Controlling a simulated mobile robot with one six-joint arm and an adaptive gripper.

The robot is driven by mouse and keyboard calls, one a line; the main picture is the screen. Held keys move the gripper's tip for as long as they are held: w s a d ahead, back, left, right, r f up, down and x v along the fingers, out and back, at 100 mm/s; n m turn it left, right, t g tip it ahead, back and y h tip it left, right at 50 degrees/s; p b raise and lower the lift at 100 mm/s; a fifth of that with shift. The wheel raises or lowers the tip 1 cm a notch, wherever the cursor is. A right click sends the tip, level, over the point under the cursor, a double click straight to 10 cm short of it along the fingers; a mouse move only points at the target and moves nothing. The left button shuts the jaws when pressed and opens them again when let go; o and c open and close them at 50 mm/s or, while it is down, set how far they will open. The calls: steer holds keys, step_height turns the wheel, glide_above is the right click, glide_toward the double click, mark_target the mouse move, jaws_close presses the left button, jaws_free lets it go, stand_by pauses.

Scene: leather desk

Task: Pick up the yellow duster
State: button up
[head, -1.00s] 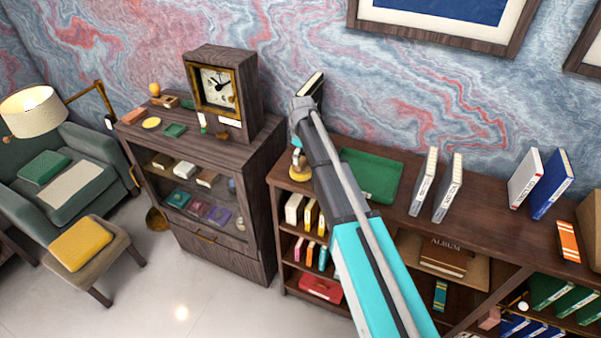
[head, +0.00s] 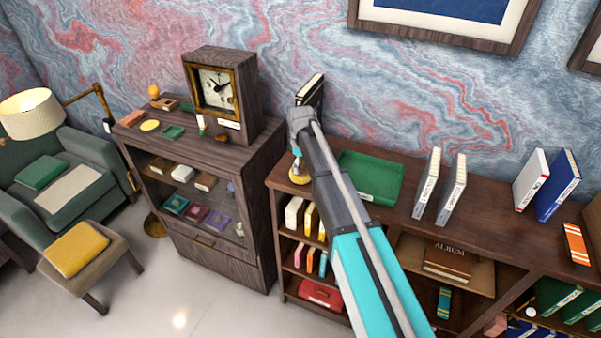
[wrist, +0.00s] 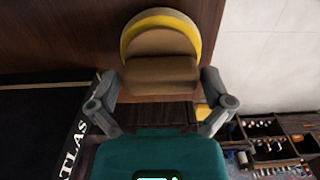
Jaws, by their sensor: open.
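The yellow duster (wrist: 160,17) shows at the top middle of the wrist view, with a curved yellow rim and a tan-brown block-like body. It stands on the brown shelf top. In the head view its yellow part (head: 299,177) shows at the left end of the shelf, partly hidden by my arm. My gripper (wrist: 160,82) is open, with one finger on each side of the brown part. I cannot tell whether the fingers touch it. In the head view the fingers are mostly hidden by my arm.
A black atlas (wrist: 40,125) stands close beside my gripper on the left of the wrist view. A green tray (head: 371,178) lies to the right on the shelf top, with upright white books (head: 427,184) beyond. A clock cabinet (head: 190,150) stands left across a gap.

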mark_target(301, 162)
steer(key=shift+c, duration=0.3)
steer(key=c, duration=0.8)
steer(key=shift+r, duration=0.2)
step_height(301, 162, up, 3)
steer(key=p, duration=0.3)
steer(key=s+d+r+p, duration=0.4)
steer(key=s+r+p, duration=0.5)
steer(key=s, duration=0.4)
steer(key=shift+s+r+p, duration=0.2)
steer(key=shift+r+p, duration=0.15)
steer(key=shift+p, duration=0.15)
